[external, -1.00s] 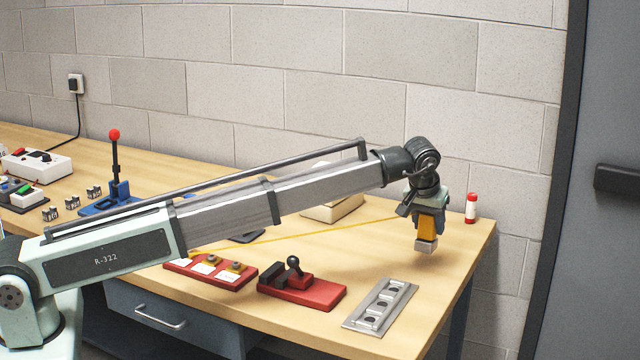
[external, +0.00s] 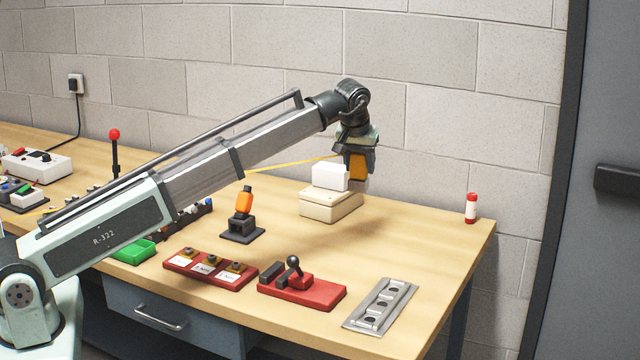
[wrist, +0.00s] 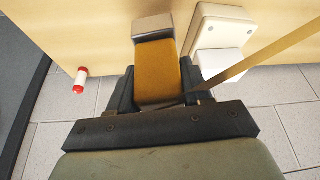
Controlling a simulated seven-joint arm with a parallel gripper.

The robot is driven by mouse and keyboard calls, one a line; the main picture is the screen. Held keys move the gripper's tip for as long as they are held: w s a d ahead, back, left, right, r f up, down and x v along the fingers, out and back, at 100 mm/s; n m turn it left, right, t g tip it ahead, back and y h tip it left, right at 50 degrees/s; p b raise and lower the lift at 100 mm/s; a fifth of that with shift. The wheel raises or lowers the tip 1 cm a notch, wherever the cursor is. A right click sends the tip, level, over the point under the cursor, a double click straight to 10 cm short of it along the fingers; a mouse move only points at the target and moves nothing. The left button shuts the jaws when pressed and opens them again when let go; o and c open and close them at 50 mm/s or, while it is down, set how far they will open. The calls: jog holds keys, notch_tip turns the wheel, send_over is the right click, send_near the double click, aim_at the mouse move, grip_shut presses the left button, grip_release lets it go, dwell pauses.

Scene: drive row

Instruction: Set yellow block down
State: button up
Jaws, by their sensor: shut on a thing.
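My gripper (external: 357,172) is shut on the yellow block (external: 357,166), an orange-yellow body with a grey metallic end pointing down. In the wrist view the yellow block (wrist: 157,70) sits between the two dark fingers, its grey end away from the palm. It is held in the air above the back of the table, in front of the wall. A cream box (external: 330,206) with a white block on top (external: 329,177) stands close by, just left of the gripper in the external view. I cannot tell whether the block touches it.
A thin yellow band (external: 290,163) stretches leftward from near the gripper. A red-and-white bottle (external: 471,208) stands at the right. A silver plate (external: 380,305), a red lever base (external: 302,290) and an orange piece on a dark stand (external: 243,212) are in front.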

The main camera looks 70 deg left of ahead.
jog(key=s+a, duration=0.3)
jog(key=s, duration=1)
jog(key=s+d+f+m+t+h, duration=0.1)
jog(key=s+d+f+m, duration=0.3)
jog(key=s, duration=0.5)
jog(key=shift+w+d+f+m+h, duration=0.15)
jog(key=shift+d+f+m, duration=0.2)
jog(key=shift+f, duration=1.2)
jog(key=shift+s+d+f+m+h, duration=0.1)
jog(key=shift+d+f+m+h, duration=0.2)
jog(key=shift+f, duration=1.25)
jog(key=shift+w+d+f+m+h, duration=0.1)
jog(key=shift+d+f+m, duration=0.3)
jog(key=shift+f, duration=1.15)
jog(key=shift+a+f, duration=0.1)
jog(key=shift+f, duration=0.05)
jog(key=o, duration=1.1)
jog(key=shift+o, duration=0.2)
